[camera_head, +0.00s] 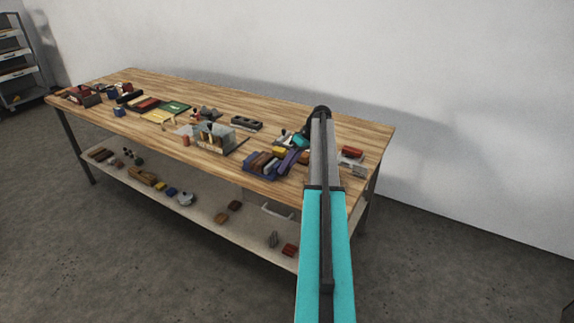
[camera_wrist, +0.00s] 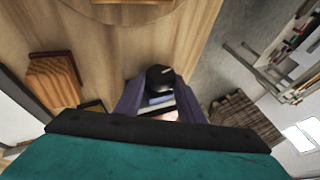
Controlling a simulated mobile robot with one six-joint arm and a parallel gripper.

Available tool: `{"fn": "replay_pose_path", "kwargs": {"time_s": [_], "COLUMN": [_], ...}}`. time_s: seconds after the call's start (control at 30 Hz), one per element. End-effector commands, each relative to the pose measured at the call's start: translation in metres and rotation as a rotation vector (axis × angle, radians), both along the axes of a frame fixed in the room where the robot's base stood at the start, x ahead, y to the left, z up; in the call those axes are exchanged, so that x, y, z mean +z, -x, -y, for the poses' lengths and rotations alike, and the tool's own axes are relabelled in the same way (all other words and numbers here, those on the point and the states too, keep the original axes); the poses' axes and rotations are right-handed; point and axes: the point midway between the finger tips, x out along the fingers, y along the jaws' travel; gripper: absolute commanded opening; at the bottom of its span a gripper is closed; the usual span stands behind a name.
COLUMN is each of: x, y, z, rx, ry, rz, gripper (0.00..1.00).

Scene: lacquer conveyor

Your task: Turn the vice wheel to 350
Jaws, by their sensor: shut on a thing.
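In the wrist view a dark round knob with a pale mark (camera_wrist: 160,77) sits over the wooden table; it appears to be the vice wheel. The two purple fingers of my gripper (camera_wrist: 160,90) reach it from both sides and are shut on it. I cannot read any number or scale on it. In the head view my gripper (camera_head: 290,160) is low over the right end of the table, beyond my teal arm. The wheel and most of the vice are hidden or too small to tell there.
The wooden workbench (camera_head: 270,110) carries a blue tray (camera_head: 256,172) of blocks close left of my gripper. A red block (camera_head: 352,152) lies to the right, a dark block with holes (camera_head: 246,123) behind. A lower shelf (camera_head: 200,205) holds small items. Bare tabletop lies at the back.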

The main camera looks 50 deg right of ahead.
Motion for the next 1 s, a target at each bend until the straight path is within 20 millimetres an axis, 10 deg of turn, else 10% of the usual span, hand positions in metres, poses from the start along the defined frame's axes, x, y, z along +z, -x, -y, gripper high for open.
{"fn": "replay_pose_path", "kwargs": {"time_s": [0.67, 0.7, 0.77, 1.0], "x": [0.0006, 0.0007, 0.0005, -0.0002], "y": [-0.0008, -0.0009, -0.0009, -0.0011], "z": [0.0026, 0.0025, 0.0023, 0.001], "rx": [-0.004, -0.004, -0.003, 0.0], "ry": [-0.058, -0.058, -0.058, -0.059], "rz": [-0.013, -0.013, -0.012, -0.014], "gripper": [0.13, 0.4, 0.5, 0.54]}}
